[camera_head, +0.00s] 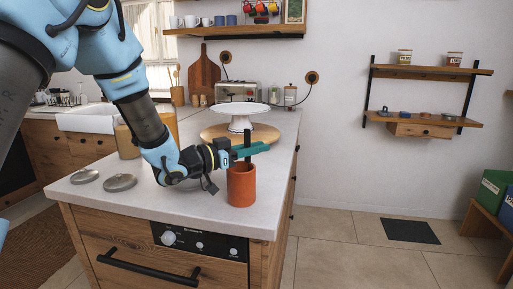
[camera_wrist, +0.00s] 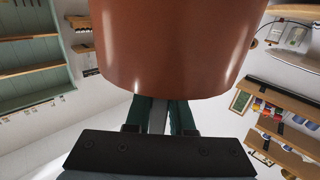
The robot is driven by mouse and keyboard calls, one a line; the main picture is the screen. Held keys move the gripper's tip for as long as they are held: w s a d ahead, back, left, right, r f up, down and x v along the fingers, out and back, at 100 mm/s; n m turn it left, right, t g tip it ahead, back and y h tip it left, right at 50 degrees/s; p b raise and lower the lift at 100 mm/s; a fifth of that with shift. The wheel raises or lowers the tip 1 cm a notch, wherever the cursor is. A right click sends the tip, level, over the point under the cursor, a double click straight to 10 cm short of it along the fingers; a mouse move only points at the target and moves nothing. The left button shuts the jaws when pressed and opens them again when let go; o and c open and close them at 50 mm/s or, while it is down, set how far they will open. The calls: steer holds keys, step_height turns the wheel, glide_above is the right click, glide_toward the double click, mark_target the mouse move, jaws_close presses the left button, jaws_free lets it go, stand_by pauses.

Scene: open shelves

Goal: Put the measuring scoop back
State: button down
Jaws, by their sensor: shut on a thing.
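A dark, upright handle (camera_head: 247,138), which I take to be the measuring scoop's, stands between the teal fingers of my gripper (camera_head: 264,148). My gripper is shut on it just above a terracotta pot (camera_head: 241,188) near the counter's front right corner. The handle's lower part runs down to the pot's mouth; the scoop's bowl is not visible, so I cannot tell how deep it sits. In the wrist view the pot (camera_wrist: 175,50) fills the upper middle, and a grey strip (camera_wrist: 158,115) shows between my gripper's fingers (camera_wrist: 160,102).
Behind the pot, a white cake stand (camera_head: 240,109) stands on a round wooden board (camera_head: 212,131). Two metal lids (camera_head: 120,182) lie at the counter's left front. A toaster (camera_head: 237,92) and jars stand at the back. Wall shelves (camera_head: 425,119) hang at the right.

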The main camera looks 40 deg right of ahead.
steer(key=shift+f, duration=0.2)
steer(key=c, duration=0.8)
jaws_free()
steer(key=shift+r, duration=0.1)
